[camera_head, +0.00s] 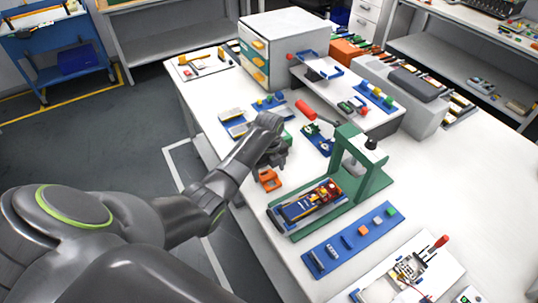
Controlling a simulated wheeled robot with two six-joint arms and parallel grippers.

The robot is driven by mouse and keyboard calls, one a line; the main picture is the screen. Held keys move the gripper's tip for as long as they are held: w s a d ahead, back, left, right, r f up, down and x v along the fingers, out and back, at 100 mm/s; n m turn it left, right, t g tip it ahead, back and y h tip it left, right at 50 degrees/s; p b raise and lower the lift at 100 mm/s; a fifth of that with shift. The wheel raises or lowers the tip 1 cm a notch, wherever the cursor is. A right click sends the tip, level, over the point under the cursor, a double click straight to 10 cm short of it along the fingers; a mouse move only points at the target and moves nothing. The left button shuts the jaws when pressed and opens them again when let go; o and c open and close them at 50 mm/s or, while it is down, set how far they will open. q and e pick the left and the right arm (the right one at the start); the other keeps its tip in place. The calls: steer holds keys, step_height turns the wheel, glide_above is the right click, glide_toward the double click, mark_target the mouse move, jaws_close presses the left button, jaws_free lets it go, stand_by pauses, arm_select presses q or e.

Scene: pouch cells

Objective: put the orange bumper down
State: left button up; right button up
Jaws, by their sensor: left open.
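The orange bumper (269,180) is a small orange piece near the left edge of the white table, just below my left gripper in the picture. My left gripper (272,162) is open, its fingers pointing down close to the bumper. I cannot tell whether they touch it. Part of the bumper's upper side is hidden by the gripper. My right gripper is out of view.
A green press (362,180) stands to the right, with a toy vehicle (310,203) at its base. A blue strip (325,258) with small blocks lies in front. A white drawer cabinet (285,45) stands behind. The table's right side (470,180) is clear.

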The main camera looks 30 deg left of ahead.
mark_target(269, 176)
arm_select(q)
step_height(269, 176, up, 8)
steer(key=shift+r+b, duration=0.25)
steer(key=shift+b, duration=0.05)
stand_by(0.3)
steer(key=shift+f, duration=0.1)
